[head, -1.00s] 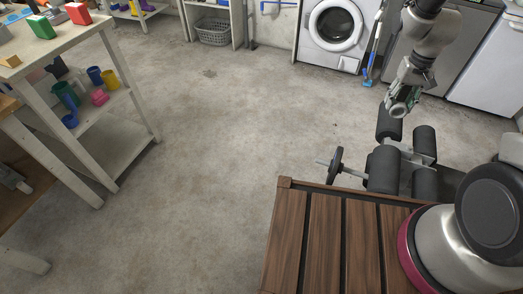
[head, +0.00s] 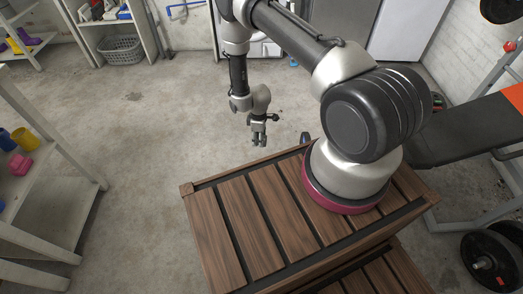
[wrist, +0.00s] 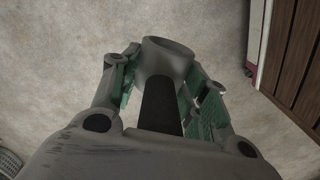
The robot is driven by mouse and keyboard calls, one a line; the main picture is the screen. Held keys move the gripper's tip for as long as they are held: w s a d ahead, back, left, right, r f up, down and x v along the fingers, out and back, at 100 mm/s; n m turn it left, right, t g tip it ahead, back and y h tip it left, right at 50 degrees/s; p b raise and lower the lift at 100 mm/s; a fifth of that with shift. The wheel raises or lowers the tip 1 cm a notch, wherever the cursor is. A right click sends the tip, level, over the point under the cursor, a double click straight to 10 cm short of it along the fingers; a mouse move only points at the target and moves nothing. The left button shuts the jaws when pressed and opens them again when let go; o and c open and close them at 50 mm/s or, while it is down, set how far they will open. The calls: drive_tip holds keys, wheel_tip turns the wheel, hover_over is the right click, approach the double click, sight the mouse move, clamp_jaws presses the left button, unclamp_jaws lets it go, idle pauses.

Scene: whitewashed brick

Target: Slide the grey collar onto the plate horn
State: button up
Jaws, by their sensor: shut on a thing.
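The grey collar (wrist: 168,58) is a short, hollow grey ring, clear in the wrist view. My gripper (wrist: 164,85) is shut on it, with a green-padded finger on each side, and holds it above the concrete floor. In the head view my gripper (head: 259,141) hangs over the floor beyond the far edge of the wooden slatted deck, and the collar is too small there to tell apart. The collar touches nothing but the fingers in the wrist view.
A weight bench (head: 462,128) with dark padding stands at the right. Black weight plates (head: 478,246) lie at its lower right, and another plate (head: 499,9) is at the top right. A white shelf (head: 45,160) stands at the left. Open concrete floor lies between.

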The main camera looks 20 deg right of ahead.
wheel_tip(320, 180, down, 6)
drive_tip(key=s+n, duration=0.2)
drive_tip(key=s, duration=0.1)
drive_tip(key=shift+d, duration=0.3)
drive_tip(key=shift+s+d, duration=0.35)
drive_tip(key=shift+d, duration=0.5)
drive_tip(key=shift+s+d, duration=0.35)
drive_tip(key=shift+d, duration=0.5)
drive_tip(key=shift+s+d, duration=0.35)
drive_tip(key=shift+d, duration=0.5)
drive_tip(key=shift+d, duration=0.15)
drive_tip(key=shift+s+d, duration=0.55)
drive_tip(key=shift+d, duration=0.7)
drive_tip(key=shift+s+d, duration=0.55)
drive_tip(key=shift+d, duration=0.75)
drive_tip(key=shift+s+d, duration=0.55)
drive_tip(key=shift+d, duration=0.7)
drive_tip(key=o, duration=1.4)
